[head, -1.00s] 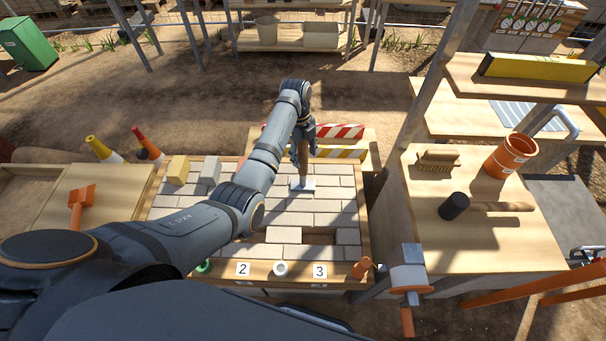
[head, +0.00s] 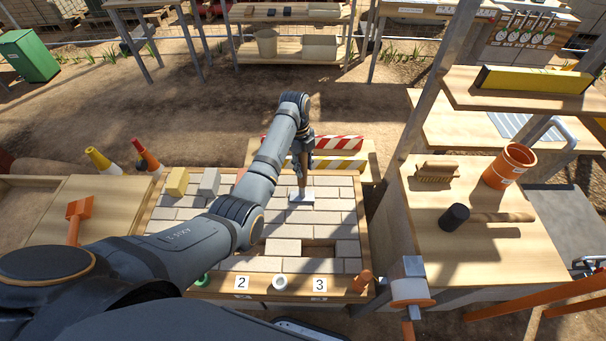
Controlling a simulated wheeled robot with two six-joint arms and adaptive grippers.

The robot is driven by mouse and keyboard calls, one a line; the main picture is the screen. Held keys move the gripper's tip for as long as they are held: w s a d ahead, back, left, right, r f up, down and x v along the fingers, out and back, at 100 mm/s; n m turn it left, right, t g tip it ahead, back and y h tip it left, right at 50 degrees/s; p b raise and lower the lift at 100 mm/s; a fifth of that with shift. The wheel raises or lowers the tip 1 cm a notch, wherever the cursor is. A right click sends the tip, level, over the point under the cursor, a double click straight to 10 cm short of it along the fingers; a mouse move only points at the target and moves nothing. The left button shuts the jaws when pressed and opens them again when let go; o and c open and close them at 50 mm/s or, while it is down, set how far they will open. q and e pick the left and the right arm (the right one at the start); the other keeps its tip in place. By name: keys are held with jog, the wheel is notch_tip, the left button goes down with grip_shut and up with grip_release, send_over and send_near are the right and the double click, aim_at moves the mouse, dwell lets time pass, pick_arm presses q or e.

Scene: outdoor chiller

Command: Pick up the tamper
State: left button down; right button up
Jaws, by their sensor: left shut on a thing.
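The tamper has a pale flat square plate (head: 302,196) and a short wooden handle, and stands upright on the paved bed (head: 330,217). My left gripper (head: 303,172) is shut on its handle, just above the plate. My left arm comes in from the lower left and reaches over the bed. The gripper hides the upper part of the handle. I cannot tell whether the plate touches the pavers. My right gripper is not in view.
A yellow block (head: 177,182) and a grey block (head: 209,182) stand at the bed's back left. Striped barriers (head: 340,143) stand behind it. To the right, a wooden table holds a black-headed mallet (head: 454,217), a brush (head: 437,172) and an orange pipe (head: 508,166); a shelf post stands beside it.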

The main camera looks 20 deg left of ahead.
pick_arm(q)
jog(key=shift+w+r, duration=0.1)
jog(key=shift+r, duration=0.5)
jog(key=s+a+r+p, duration=0.7)
jog(key=s+r+p, duration=0.5)
jog(key=p, duration=0.1)
jog(key=shift+s, duration=0.15)
jog(key=c, duration=1.5)
grip_release()
grip_shut()
